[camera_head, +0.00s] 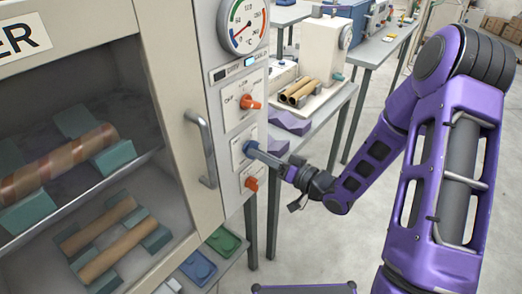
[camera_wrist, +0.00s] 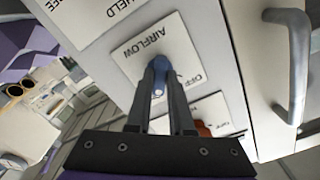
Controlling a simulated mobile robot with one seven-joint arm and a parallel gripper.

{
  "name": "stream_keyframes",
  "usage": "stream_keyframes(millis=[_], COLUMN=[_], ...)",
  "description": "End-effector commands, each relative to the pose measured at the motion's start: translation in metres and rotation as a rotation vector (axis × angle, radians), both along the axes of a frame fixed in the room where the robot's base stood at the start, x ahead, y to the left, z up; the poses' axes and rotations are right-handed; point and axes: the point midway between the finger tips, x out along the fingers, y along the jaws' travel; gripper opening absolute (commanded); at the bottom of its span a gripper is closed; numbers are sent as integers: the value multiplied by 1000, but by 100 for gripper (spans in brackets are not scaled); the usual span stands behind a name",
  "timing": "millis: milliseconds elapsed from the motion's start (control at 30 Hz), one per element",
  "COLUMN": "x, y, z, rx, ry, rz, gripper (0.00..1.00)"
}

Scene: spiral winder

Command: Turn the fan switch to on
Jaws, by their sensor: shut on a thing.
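A blue knob (camera_head: 249,146) sits on the middle switch plate (camera_head: 237,147) of the cabinet's control strip. My gripper (camera_head: 257,153) reaches the knob from the right. In the wrist view its two fingers (camera_wrist: 161,72) are shut on the blue knob (camera_wrist: 158,88), which shows between them. The fingers hide part of the knob and any other marking below it, so its exact setting is unclear.
An orange knob (camera_head: 250,102) is above and another orange knob (camera_head: 251,184) is close below. A door handle (camera_head: 201,150) stands out to the left. A dial gauge (camera_head: 245,25) is at the top.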

Motion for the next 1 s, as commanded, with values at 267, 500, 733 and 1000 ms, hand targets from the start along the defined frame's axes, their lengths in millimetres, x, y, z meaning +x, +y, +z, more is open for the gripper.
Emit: stream_keyframes(millis=[267, 500, 733, 1000], x=[-1, -1, -1, -1], y=[0, 0, 0, 0], z=[-1, -1, -2, -1], rx=[49, 59, 58, 59], ry=[69, 81, 82, 79], rz=[0, 0, 1, 0], gripper=[0, 0, 0, 50])
